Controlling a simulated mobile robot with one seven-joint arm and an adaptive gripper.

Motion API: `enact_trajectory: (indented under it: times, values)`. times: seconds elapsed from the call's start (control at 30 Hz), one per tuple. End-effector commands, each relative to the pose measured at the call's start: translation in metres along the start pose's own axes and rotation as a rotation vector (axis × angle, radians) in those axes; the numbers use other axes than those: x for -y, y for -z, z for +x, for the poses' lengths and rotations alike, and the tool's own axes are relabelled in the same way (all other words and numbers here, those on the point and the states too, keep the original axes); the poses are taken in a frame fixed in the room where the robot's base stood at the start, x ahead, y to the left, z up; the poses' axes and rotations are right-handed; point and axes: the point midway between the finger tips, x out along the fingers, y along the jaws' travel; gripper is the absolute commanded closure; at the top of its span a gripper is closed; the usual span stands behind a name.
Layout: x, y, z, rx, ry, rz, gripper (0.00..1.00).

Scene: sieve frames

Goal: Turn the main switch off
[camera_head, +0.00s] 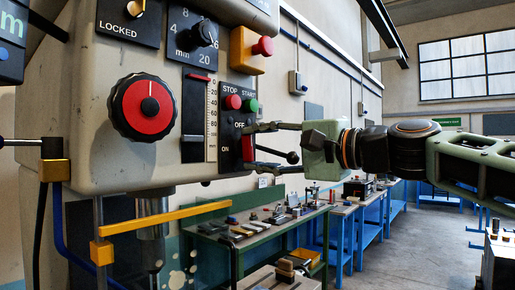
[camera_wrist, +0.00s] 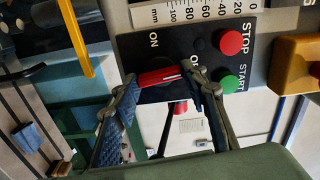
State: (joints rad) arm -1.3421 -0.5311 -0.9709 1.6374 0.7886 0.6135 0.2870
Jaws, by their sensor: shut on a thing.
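The main switch, a red handle with a white line, is on the black control panel; it shows in the head view (camera_head: 248,148) and the wrist view (camera_wrist: 160,77). In the wrist view the handle lies level, its white line at the right end, towards partly hidden lettering that appears to be OFF. The ON label (camera_wrist: 154,40) is above it. In the head view the handle is upright. My gripper (camera_wrist: 161,82) is shut on the handle, one finger at each end. It also shows in the head view (camera_head: 249,155), reaching in from the right.
Red STOP (camera_head: 232,102) and green START (camera_head: 250,106) buttons sit just above the switch. A large red dial (camera_head: 148,106) is left on the machine. A yellow bar (camera_head: 165,217) juts out below. A green workbench (camera_head: 255,240) with small parts stands behind.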

Motion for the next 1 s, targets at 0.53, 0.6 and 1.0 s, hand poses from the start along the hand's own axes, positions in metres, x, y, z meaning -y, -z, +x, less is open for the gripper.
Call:
enact_trajectory:
  times: [0.53,0.6,1.0]
  values:
    - [-0.0011,-0.0012,0.0005,0.003,-0.002,0.137,0.84]
    - [-0.0011,-0.0012,0.0005,0.003,-0.002,0.138,0.84]
    - [-0.0008,-0.0009,0.0004,0.002,-0.001,0.137,0.42]
